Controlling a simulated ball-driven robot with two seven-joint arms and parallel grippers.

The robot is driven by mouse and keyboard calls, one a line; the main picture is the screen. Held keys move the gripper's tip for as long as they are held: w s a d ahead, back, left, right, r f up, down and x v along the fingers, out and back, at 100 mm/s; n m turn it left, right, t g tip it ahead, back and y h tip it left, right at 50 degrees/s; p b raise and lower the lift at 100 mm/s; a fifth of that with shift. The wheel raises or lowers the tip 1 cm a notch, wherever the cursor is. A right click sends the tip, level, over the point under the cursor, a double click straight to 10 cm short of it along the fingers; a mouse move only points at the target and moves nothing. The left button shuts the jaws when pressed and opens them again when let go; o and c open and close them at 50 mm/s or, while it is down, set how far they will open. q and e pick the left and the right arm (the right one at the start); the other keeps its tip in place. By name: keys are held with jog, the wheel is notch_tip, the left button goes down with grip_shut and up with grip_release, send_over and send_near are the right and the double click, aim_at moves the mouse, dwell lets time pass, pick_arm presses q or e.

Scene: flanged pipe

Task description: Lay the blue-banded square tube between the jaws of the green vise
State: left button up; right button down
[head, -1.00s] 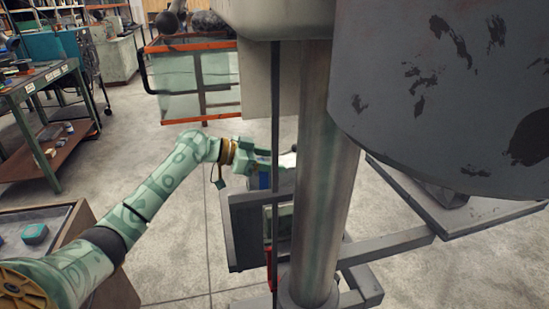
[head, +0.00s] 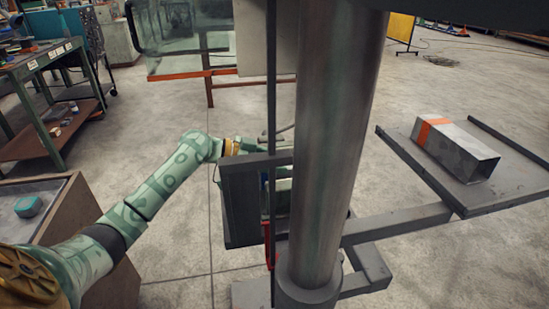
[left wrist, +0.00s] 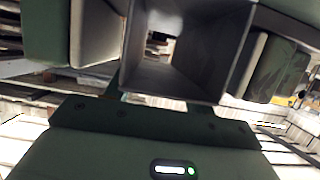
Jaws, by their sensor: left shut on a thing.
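My left gripper (head: 262,146) reaches in behind a dark grey upright plate, beside a thick steel column that hides part of it in the head view. In the left wrist view my left gripper (left wrist: 185,50) is shut on a grey square tube (left wrist: 148,78), one finger on each side, with the tube's open end facing the camera. No band shows on the part of this tube in the wrist view. A pale green surface (head: 283,190) shows between plate and column; I cannot tell whether it is the vise. The vise jaws are hidden. My right gripper is not in view.
An orange-banded square tube (head: 458,150) lies on a grey tray (head: 400,150) at the right. The grey plate (head: 240,205) and steel column (head: 335,150) crowd my left gripper. A workbench (head: 45,60) stands at the left. Open floor lies between.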

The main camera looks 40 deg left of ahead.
pick_arm(q)
jog(key=shift+r, duration=0.15)
jog(key=o, duration=1.4)
jog(key=shift+o, duration=0.2)
jog(key=shift+s, duration=0.15)
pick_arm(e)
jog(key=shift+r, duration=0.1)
pick_arm(q)
jog(key=p+v, duration=0.5)
jog(key=v, duration=1.1)
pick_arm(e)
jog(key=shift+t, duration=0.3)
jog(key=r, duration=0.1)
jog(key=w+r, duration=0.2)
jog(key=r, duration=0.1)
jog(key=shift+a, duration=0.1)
